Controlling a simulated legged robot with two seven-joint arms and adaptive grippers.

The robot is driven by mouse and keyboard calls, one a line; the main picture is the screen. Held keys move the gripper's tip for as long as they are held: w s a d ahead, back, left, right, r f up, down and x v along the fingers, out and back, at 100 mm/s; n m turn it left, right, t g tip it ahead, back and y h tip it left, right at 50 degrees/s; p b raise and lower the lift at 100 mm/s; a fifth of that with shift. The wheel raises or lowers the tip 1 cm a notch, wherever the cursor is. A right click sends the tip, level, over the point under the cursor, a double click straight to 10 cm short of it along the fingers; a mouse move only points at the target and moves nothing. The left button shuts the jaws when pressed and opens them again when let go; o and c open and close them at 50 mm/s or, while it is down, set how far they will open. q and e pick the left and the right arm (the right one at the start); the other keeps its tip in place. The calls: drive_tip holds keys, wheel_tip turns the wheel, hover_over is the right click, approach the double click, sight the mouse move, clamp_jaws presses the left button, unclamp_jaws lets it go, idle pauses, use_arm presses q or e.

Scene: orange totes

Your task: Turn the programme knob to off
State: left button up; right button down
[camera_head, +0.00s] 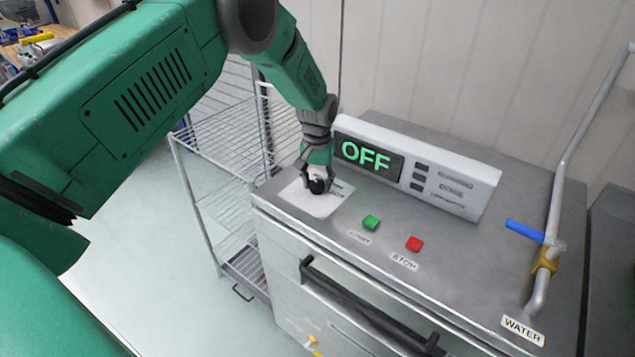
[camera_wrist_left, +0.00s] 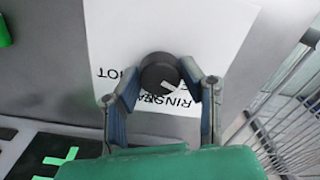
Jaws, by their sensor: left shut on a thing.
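The programme knob (camera_head: 318,186) is round and black with a pale pointer mark. It sits on a white label plate (camera_head: 305,203) at the left of the machine's steel top. My left gripper (camera_head: 317,180) reaches down over the knob and is shut on it. In the left wrist view the knob (camera_wrist_left: 160,74) is between the two fingers (camera_wrist_left: 166,88), and its pointer slants toward the lettering. The words on the plate are partly covered by the knob and fingers. The display (camera_head: 367,157) behind reads OFF in green. My right gripper is not in view.
A green button (camera_head: 371,222) and a red STOP button (camera_head: 414,243) are right of the plate. A pipe with a blue valve lever (camera_head: 525,231) rises at the right. A dark handle (camera_head: 365,305) crosses the front. A wire rack (camera_head: 215,150) stands at the left.

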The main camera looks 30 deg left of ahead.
sight(318, 182)
use_arm(q)
drive_tip(key=shift+s+f, duration=0.1)
drive_tip(key=shift+f, duration=0.1)
drive_tip(key=o, duration=1.1)
drive_tip(key=shift+c, duration=0.2)
drive_tip(key=shift+o, duration=0.5)
drive_tip(key=shift+w, duration=0.3)
drive_tip(key=shift+a, duration=0.1)
drive_tip(key=shift+s+r, duration=0.1)
drive_tip(key=shift+r, duration=0.25)
wheel_tip(318, 182, up, 11)
drive_tip(key=shift+w, duration=0.2)
drive_tip(key=shift+f, duration=0.1)
